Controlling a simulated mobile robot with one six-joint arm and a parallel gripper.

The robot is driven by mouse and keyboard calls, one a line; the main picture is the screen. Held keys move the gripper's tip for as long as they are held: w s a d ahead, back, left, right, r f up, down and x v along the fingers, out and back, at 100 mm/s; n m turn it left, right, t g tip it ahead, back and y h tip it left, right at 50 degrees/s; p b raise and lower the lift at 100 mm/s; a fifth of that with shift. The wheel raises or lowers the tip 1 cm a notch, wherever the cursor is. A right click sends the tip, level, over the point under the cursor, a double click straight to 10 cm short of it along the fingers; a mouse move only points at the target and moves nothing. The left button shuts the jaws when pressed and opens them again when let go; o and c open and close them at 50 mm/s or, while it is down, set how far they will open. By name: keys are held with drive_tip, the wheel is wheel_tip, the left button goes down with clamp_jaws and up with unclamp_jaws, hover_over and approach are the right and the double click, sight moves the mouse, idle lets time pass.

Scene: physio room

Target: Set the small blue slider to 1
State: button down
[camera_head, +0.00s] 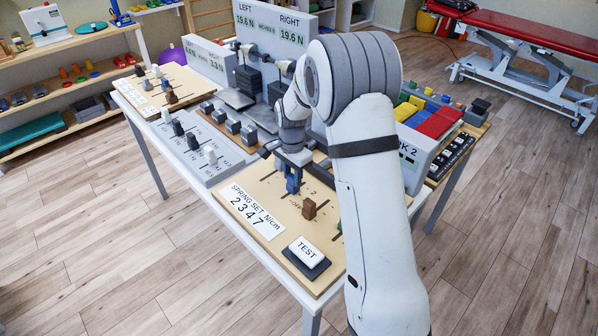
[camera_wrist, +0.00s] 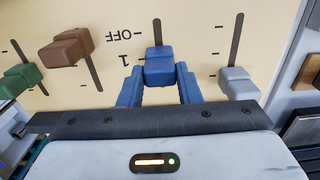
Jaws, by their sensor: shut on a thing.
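The small blue slider (camera_wrist: 159,66) sits in a dark slot of the beige panel (camera_wrist: 205,20) in the wrist view. Its knob is about level with the mark labelled 1, and the slot runs on past it toward the OFF mark. My gripper (camera_wrist: 158,80) has one blue finger on each side of the knob and is shut on it. In the head view my gripper (camera_head: 293,180) reaches down to the beige panel (camera_head: 272,208), and its fingers largely hide the blue slider there.
A brown slider (camera_wrist: 67,48) and a green slider (camera_wrist: 21,78) stand left of the blue one, and a grey slider (camera_wrist: 240,83) right, in the wrist view.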

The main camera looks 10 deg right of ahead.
sight(293, 176)
drive_tip(key=shift+w+d, duration=0.1)
drive_tip(key=shift+d, duration=0.05)
drive_tip(key=c, duration=1)
unclamp_jaws()
drive_tip(key=shift+c, duration=0.2)
wheel_tip(293, 176, up, 8)
drive_tip(key=shift+f, duration=0.1)
